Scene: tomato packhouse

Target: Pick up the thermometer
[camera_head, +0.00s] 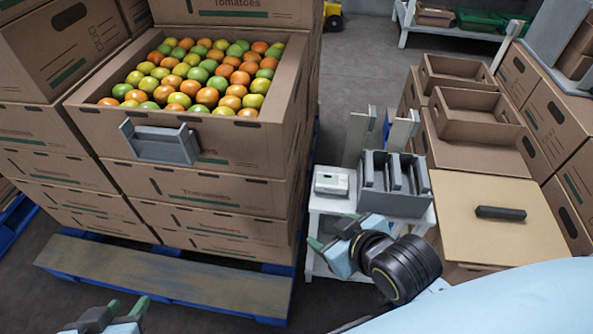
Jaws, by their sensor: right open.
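No object is clearly recognisable as the thermometer. A dark, slim bar-shaped object (500,212) lies on the closed tan box top at the right; it may be the thermometer, but I cannot tell. A small white device (331,182) sits on the white stand (328,204), beside a grey slotted holder (394,205). My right gripper (330,234) is open and empty in front of the stand, below the white device in the picture and left of the dark bar. My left gripper (126,306) is at the bottom edge, partly cut off, its green-tipped fingers apart and empty.
A carton of green and orange tomatoes (196,128) tops a stack on a blue-edged pallet (160,275), with a grey bracket (160,143) on its front. Open cartons (478,145) stand at the right. Grey floor (345,75) is clear between the stacks.

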